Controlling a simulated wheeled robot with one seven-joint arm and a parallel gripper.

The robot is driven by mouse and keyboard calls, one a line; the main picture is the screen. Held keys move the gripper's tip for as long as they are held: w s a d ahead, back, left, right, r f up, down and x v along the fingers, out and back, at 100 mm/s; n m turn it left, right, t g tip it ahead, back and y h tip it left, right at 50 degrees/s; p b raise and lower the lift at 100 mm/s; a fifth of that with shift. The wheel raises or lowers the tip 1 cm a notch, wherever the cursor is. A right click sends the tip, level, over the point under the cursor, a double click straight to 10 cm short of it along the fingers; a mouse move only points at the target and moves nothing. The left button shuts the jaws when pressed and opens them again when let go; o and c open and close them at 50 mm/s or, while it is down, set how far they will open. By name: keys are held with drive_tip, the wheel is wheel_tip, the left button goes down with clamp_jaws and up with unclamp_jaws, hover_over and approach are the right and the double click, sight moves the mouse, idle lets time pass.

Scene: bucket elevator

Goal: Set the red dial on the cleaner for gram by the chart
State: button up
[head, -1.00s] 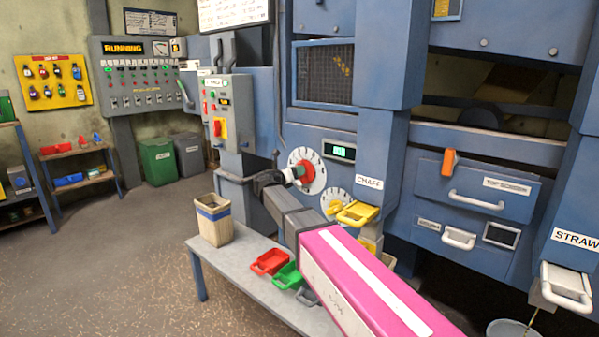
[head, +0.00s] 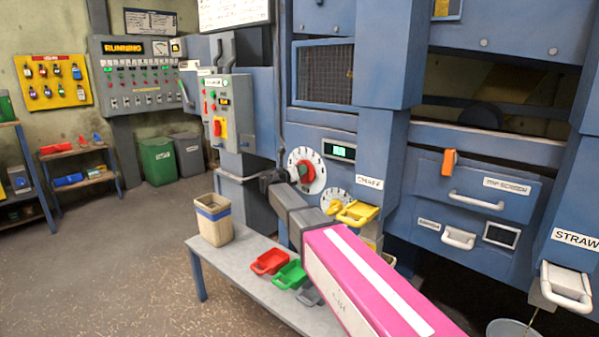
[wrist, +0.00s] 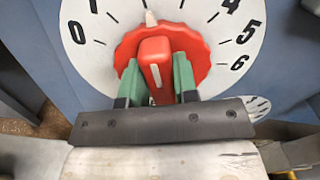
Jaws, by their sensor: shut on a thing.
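The red dial (wrist: 206,60) has a scalloped rim and a raised red grip, on a white numbered face (wrist: 118,38). In the wrist view 0, 1, 4, 5 and 6 show; the top of the scale is cut off. A white pointer on the rim points almost straight up, between 1 and 4. My gripper (wrist: 156,82) is shut on the red grip, its green pads on either side. In the head view the dial (head: 318,172) is partly hidden by my gripper (head: 292,174). The chart's identity is unclear; a white board (head: 234,12) hangs above, its text unreadable.
A small green-lit display (head: 340,150) is right of the dial. A second dial with a yellow knob (head: 334,206) and a yellow-handled chaff drawer (head: 358,213) sit below right. A bench (head: 228,268) with a bin and coloured trays stands below my arm.

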drive_tip(key=m, duration=0.4)
drive_tip(key=shift+s+d+m, duration=0.2)
drive_tip(key=shift+m, duration=0.1)
drive_tip(key=o, duration=0.9)
drive_tip(key=shift+s, duration=0.1)
drive_tip(key=v, duration=1)
drive_tip(key=shift+s+a, duration=0.2)
drive_tip(key=shift+a, duration=0.1)
